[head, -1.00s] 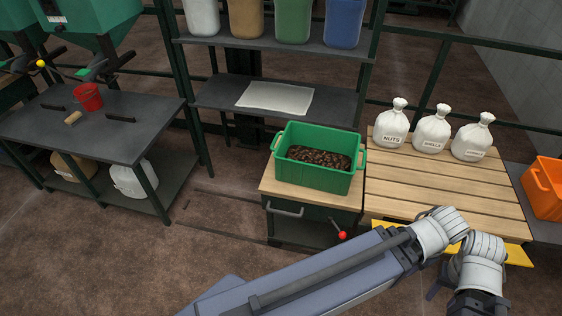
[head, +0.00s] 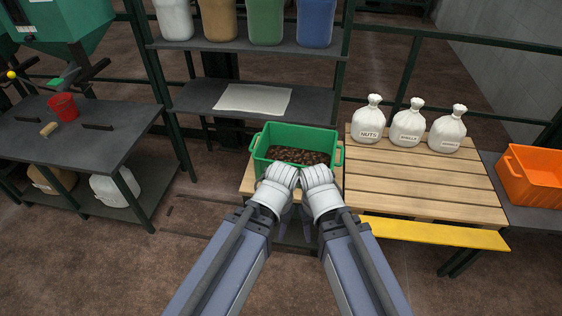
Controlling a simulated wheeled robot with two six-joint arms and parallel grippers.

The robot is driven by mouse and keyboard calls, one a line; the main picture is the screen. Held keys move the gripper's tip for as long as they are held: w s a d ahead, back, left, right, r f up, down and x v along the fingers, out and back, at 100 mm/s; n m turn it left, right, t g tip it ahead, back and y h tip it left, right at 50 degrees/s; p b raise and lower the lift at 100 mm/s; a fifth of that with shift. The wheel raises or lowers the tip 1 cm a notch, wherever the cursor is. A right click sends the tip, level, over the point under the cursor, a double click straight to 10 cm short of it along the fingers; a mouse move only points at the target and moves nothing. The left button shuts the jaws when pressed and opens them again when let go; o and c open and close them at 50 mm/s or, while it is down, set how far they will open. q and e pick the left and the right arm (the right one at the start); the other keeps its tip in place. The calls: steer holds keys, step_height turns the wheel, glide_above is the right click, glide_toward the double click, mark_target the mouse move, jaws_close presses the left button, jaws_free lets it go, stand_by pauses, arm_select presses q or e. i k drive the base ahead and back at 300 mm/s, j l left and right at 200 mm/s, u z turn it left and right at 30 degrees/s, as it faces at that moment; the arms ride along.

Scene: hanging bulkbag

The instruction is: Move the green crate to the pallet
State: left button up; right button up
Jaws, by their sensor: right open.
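The green crate (head: 297,137), filled with dark brown pieces, sits upright on a small wooden-topped stand (head: 247,181). The slatted wooden pallet (head: 420,180) is to its right. My left gripper (head: 287,211) and right gripper (head: 307,213) are side by side at the crate's near side, in front of its near wall. The right one is open. The wrists cover most of both grippers and part of the crate's front, so the left jaws cannot be made out. I cannot tell whether either touches the crate.
White sacks (head: 407,127) stand along the pallet's back edge. An orange crate (head: 530,178) is at the far right. A yellow bar (head: 430,232) runs along the pallet's front. Shelves with bins stand behind, and a dark table (head: 75,140) is at left. The pallet's middle and front are clear.

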mark_target(299, 146)
steer(key=i+j+z, duration=0.1)
steer(key=i+z, duration=0.25)
steer(key=i, duration=0.15)
steer(key=i+j+z, duration=0.35)
steer(key=i, duration=0.15)
steer(key=l, duration=0.1)
